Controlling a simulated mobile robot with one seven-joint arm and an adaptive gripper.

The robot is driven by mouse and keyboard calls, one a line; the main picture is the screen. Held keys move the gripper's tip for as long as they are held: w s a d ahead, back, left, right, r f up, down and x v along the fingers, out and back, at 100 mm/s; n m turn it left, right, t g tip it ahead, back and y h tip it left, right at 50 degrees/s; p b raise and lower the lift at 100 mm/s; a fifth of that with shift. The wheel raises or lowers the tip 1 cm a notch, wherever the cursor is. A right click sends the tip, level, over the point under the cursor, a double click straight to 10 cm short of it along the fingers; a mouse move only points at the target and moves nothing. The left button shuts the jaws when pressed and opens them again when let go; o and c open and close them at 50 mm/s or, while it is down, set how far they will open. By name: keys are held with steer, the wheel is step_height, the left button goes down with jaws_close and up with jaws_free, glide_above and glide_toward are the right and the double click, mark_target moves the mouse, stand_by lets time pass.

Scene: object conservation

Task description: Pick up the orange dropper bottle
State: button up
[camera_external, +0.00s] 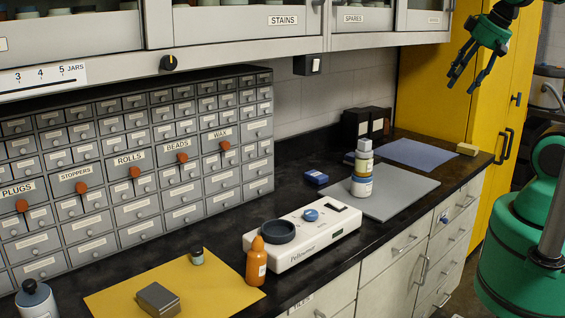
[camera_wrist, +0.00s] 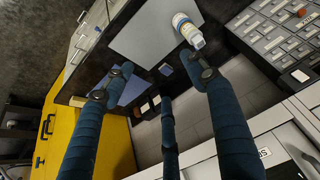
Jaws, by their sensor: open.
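The orange dropper bottle (camera_external: 256,268) stands upright on the black counter, at the front left corner of the white balance and by the right edge of a yellow sheet. It does not show in the wrist view. My gripper (camera_external: 464,86) is open and empty, high at the upper right in front of the yellow cabinet, well above and far to the right of the bottle. In the wrist view its blue-sleeved fingers (camera_wrist: 160,68) are spread apart with nothing between them.
A metal block (camera_external: 158,300) and small jar (camera_external: 197,256) stand on the yellow sheet (camera_external: 215,283). Wall cabinets (camera_external: 240,45) overhang the counter's back.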

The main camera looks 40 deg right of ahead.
steer(key=w+a+f+n+g+y+p, duration=0.1)
steer(key=w+a+g, duration=0.1)
steer(key=w+a, duration=1)
steer(key=w+a+f+n+g+y+p, duration=0.15)
steer(key=w+a, duration=0.55)
steer(key=a, duration=0.8)
steer(key=g+h+p, duration=0.1)
steer(key=g+p, duration=0.2)
glide_above(259, 237)
steer(key=d, duration=0.1)
steer(key=shift+t, duration=0.25)
step_height(259, 237, down, 20)
steer(key=shift+w+f, duration=0.1)
steer(key=shift+f, duration=0.05)
steer(key=shift+a+f, duration=0.1)
steer(key=shift+f, duration=0.15)
steer(key=shift+a+f+b, duration=0.15)
steer(key=shift+f+b, duration=0.05)
steer(key=shift+f, duration=1.2)
steer(key=shift+a+f+b, duration=0.15)
steer(key=shift+a+f, duration=0.05)
steer(key=shift+f, duration=1.15)
steer(key=shift+a+f+b, duration=0.15)
steer(key=shift+f+b, duration=0.05)
steer(key=shift+f, duration=1.2)
